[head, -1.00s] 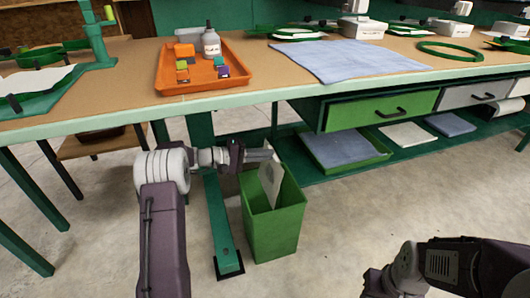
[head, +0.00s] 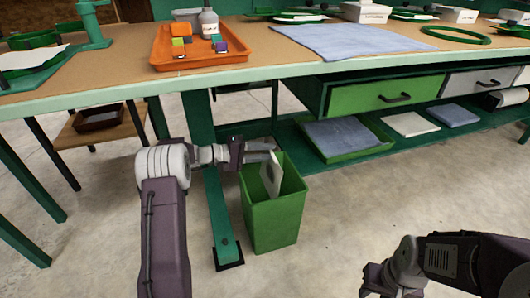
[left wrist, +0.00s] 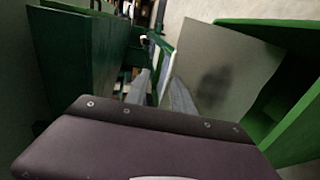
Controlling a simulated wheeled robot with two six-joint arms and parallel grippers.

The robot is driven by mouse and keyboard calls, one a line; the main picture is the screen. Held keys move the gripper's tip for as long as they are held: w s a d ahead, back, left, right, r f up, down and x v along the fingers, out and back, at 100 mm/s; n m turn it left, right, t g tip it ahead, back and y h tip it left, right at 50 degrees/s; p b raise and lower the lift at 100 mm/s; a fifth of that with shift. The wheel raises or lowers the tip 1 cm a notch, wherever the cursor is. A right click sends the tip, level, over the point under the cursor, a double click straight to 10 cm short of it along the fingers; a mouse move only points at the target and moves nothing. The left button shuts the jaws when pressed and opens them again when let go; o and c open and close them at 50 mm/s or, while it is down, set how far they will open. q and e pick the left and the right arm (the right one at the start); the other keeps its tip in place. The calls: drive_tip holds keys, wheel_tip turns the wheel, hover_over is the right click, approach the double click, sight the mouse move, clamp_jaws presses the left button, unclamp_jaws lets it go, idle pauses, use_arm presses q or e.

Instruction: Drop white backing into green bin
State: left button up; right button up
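The white backing (head: 271,174) is a pale flat sheet with a grey patch. In the head view it stands steeply tilted in the mouth of the green bin (head: 272,224), its upper part above the rim. Whether a finger touches the sheet cannot be seen. My right arm shows at lower right; its fingertips are not clear.
The workbench (head: 300,82) runs above and behind the bin, with a green leg (head: 212,200) just left of it. An orange tray (head: 180,62) and a blue cloth (head: 350,42) lie on top. A low shelf (head: 385,142) is behind.

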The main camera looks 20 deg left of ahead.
use_arm(q)
drive_tip(key=p+v, duration=0.5)
drive_tip(key=v, duration=0.4)
drive_tip(key=shift+p, duration=0.4)
idle(0.4)
